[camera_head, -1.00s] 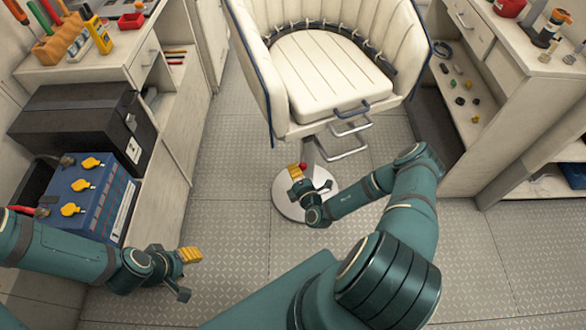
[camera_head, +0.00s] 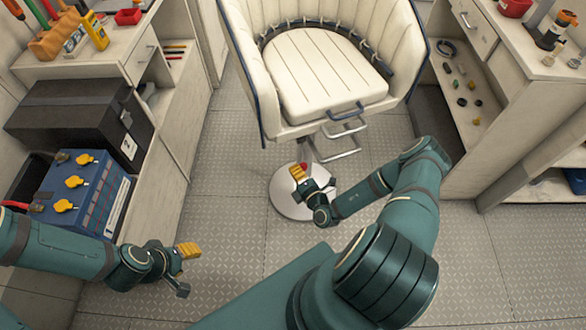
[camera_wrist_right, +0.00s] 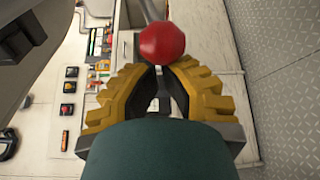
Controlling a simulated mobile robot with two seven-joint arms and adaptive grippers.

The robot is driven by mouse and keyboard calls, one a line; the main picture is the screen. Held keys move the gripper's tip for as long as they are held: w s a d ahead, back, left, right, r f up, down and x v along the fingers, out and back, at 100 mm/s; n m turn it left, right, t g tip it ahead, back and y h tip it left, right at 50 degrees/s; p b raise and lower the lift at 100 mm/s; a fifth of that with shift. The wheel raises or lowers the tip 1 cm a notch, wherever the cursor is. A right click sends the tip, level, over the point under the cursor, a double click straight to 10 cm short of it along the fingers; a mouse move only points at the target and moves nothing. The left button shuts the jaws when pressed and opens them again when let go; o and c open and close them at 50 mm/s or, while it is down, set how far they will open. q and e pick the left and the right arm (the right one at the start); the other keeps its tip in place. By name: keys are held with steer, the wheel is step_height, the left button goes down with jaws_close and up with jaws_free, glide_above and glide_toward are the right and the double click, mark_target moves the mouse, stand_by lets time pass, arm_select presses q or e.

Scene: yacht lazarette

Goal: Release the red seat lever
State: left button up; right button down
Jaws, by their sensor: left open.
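The red seat lever shows as a round red knob (camera_head: 304,167) low in front of the seat pedestal, under the cream helm seat (camera_head: 325,65). My right gripper (camera_head: 298,173) is at the knob. In the right wrist view the knob (camera_wrist_right: 162,44) sits right at the tips of my yellow ribbed fingers (camera_wrist_right: 163,72). The fingertips are close together with a narrow gap below the knob. Whether they grip the lever is not clear, and its stem is mostly hidden. My left gripper (camera_head: 188,251) is open and empty above the floor at lower left.
A metal footrest (camera_head: 343,140) juts out under the seat, just above my right gripper. The round pedestal base (camera_head: 284,194) stands on the floor. A blue battery (camera_head: 84,187) and a black case (camera_head: 75,112) are at the left. Shelving stands at the right. The floor between is clear.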

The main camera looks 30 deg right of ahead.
steer(key=s+d+n+y, duration=0.1)
steer(key=s+d, duration=0.2)
steer(key=d, duration=0.2)
steer(key=shift+d+y, duration=0.3)
steer(key=shift+d, duration=0.2)
stand_by(0.4)
